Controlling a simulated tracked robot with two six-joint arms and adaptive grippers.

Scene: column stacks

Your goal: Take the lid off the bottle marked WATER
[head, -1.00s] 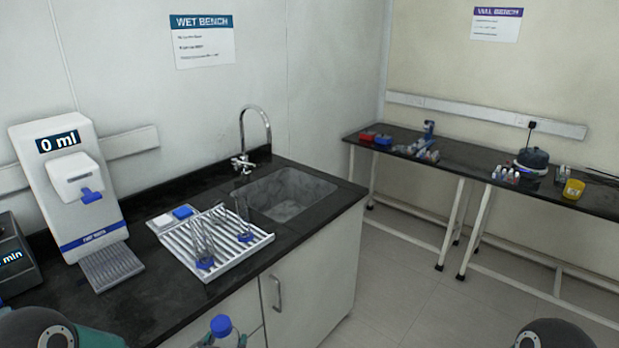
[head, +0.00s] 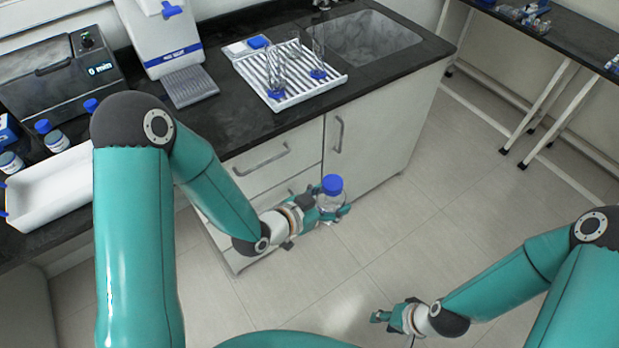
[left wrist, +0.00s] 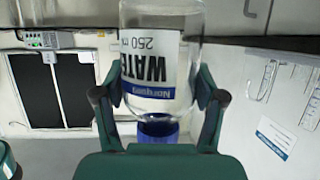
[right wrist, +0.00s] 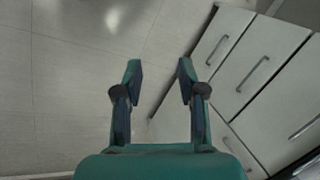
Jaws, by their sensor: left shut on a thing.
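The bottle (head: 329,201) is clear with a blue lid (head: 332,184) on top. It is off the bench, upright in front of the bench cupboards. My left gripper (head: 325,210) is shut around its body. In the left wrist view the bottle (left wrist: 160,25) appears upside down, its label reading WATER 250 ml, with the blue lid (left wrist: 158,131) partly hidden behind my gripper. My right gripper (head: 378,316) is open and empty, lower and to the right of the bottle; its spread fingers also show in the right wrist view (right wrist: 159,70).
The floor (head: 430,220) between the arms is clear.

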